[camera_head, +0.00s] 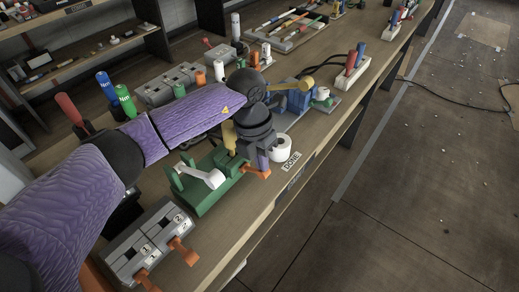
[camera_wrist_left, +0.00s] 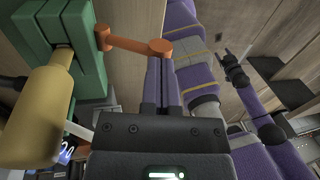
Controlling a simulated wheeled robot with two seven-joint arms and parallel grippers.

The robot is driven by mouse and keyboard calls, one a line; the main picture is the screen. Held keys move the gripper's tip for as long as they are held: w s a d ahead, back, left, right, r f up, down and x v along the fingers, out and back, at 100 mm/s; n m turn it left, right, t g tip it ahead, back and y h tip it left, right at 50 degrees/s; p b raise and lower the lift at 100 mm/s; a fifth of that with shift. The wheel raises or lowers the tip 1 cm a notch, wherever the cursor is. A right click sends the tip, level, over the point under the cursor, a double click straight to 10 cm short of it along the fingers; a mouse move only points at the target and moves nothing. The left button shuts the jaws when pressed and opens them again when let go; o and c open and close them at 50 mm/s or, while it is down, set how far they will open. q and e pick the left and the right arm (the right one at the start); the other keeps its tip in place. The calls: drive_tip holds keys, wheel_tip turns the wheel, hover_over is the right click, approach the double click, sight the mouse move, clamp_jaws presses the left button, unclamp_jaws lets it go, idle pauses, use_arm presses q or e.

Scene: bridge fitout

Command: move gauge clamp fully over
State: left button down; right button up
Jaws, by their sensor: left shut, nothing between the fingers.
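The gauge clamp appears to be the green fixture (camera_head: 208,190) near the bench's front edge, with a white roll-like part, a yellow handle (camera_head: 229,137) and an orange lever (camera_head: 256,172). In the left wrist view the green body (camera_wrist_left: 62,45), the yellow handle (camera_wrist_left: 38,118) and the orange lever (camera_wrist_left: 132,44) fill the left side. My left gripper (camera_head: 263,161) points down beside the lever, shut and empty.
A grey switch box (camera_head: 150,240) with orange levers stands at the front left. A white roll (camera_head: 281,149) and a DONE label (camera_head: 291,161) lie right of my gripper. A blue fixture (camera_head: 295,98) stands behind.

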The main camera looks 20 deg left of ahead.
idle(0.4)
use_arm(q)
drive_tip(key=shift+s+d+f+t+y+p, duration=0.15)
drive_tip(key=shift+d+f+t+y+p, duration=0.1)
drive_tip(key=shift+d+t+y+p, duration=0.25)
drive_tip(key=shift+s+d+f+y, duration=0.1)
drive_tip(key=shift+d+f+y, duration=0.15)
drive_tip(key=shift+y, duration=0.25)
drive_tip(key=shift+s+d+f+y, duration=0.1)
drive_tip(key=shift+f+y, duration=0.15)
drive_tip(key=shift+y, duration=0.25)
drive_tip(key=shift+s+d+f+b, duration=0.1)
drive_tip(key=shift+d+f+b, duration=0.15)
drive_tip(key=shift+f, duration=0.4)
drive_tip(key=shift+s+d+f+b, duration=0.1)
drive_tip(key=shift+d+f+b, duration=0.15)
drive_tip(key=shift+f, duration=0.4)
drive_tip(key=shift+d+f+b, duration=0.2)
drive_tip(key=shift+f+b, duration=0.1)
drive_tip(key=shift+f, duration=0.35)
drive_tip(key=shift+f+b, duration=0.45)
drive_tip(key=shift+f, duration=0.75)
drive_tip(key=shift+f, duration=0.1)
